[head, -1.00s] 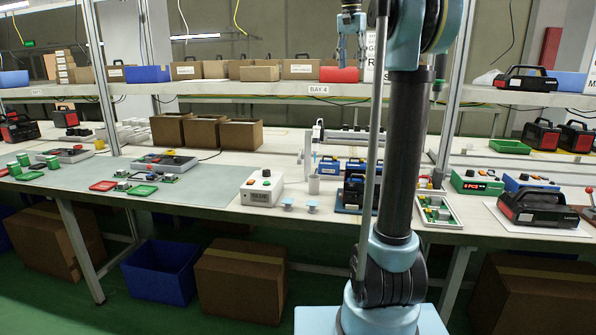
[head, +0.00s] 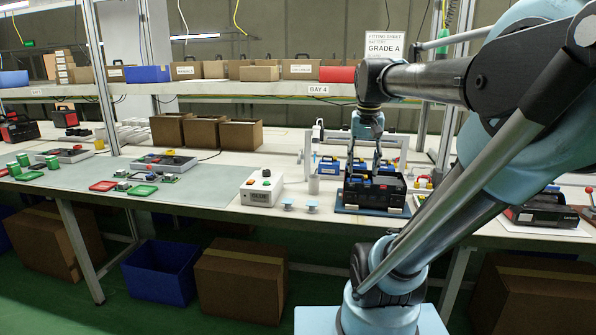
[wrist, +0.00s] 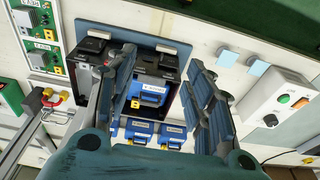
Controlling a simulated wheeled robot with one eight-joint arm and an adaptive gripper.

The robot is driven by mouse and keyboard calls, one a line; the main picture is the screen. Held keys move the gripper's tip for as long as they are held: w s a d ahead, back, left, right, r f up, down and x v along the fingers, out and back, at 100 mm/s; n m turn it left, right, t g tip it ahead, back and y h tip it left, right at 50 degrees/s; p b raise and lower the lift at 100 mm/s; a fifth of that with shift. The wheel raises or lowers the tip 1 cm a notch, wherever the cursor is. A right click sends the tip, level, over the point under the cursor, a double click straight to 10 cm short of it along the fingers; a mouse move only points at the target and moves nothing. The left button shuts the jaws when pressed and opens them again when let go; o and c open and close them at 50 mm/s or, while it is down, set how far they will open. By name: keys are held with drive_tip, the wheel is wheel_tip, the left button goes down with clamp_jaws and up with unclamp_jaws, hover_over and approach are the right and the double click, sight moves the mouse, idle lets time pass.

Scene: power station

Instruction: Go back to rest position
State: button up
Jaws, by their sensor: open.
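My gripper (head: 362,172) hangs over the black unit (head: 378,196) on the dark blue base (head: 365,210), at the middle of the workbench in the head view. In the wrist view my gripper (wrist: 162,72) has its grey fingers apart, one on either side of a blue battery pack (wrist: 150,94) that sits in the black unit (wrist: 157,58). I see a gap between the fingers and the pack. Whether a fingertip touches the unit is hard to tell. My arm reaches over from the right and hides part of the bench.
A white box with buttons (head: 262,188) stands left of the unit; two light blue pads (head: 312,206) lie near the front edge. A white frame (head: 312,138) and more blue packs (wrist: 172,132) are close by. The shelf (head: 240,89) with cartons runs above.

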drive_tip(key=s+f+n, duration=0.1)
drive_tip(key=s+f, duration=0.5)
drive_tip(key=f, duration=0.4)
drive_tip(key=s+f+n, duration=0.1)
drive_tip(key=s+f, duration=0.5)
drive_tip(key=f, duration=0.4)
drive_tip(key=shift+s+a, duration=0.15)
drive_tip(key=shift+s, duration=0.1)
